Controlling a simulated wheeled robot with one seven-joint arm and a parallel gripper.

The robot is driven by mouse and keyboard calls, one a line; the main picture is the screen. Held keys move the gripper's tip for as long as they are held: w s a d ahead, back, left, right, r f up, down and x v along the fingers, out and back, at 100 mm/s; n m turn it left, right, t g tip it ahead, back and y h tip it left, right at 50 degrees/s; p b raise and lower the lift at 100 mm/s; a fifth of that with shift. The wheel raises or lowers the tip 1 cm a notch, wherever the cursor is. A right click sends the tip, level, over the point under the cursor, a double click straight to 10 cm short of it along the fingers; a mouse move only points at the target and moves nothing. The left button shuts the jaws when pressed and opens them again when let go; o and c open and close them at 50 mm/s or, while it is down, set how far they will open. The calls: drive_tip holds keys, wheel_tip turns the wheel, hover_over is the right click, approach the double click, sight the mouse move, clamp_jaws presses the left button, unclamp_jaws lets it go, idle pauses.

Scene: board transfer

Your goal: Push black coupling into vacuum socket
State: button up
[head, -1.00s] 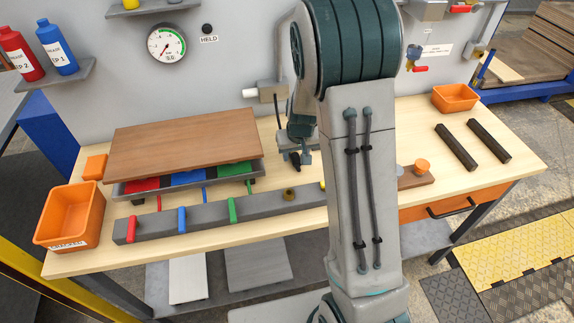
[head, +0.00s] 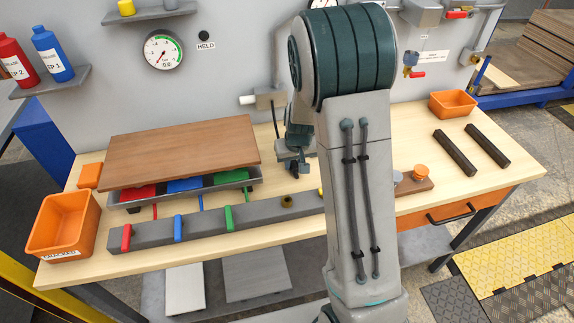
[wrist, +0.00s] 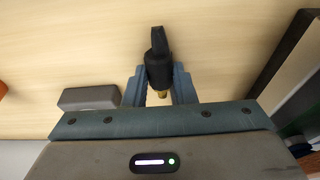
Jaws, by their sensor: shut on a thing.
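The black coupling (wrist: 158,62) is between the blue-grey fingers of my gripper (wrist: 158,85) in the wrist view, with a brass end showing between them. My gripper is shut on it. In the head view my gripper (head: 293,160) is partly hidden by my arm, above the table behind the grey bar. A brass ring (head: 287,201) on top of the grey bar (head: 262,213) looks like the vacuum socket. The coupling is apart from this ring.
A brown board (head: 180,150) lies over a grey tray with red, blue and green pads (head: 185,185). Red, blue and green levers line the bar. Orange bins stand at left (head: 62,225) and right (head: 452,104). Two dark bars (head: 455,152) lie at right. The wall gauge (head: 163,50) reads near zero.

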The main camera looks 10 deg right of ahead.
sight(294, 163)
drive_tip(key=shift+r+p, duration=2.15)
drive_tip(key=shift+r, duration=1.35)
drive_tip(key=shift+f, duration=0.1)
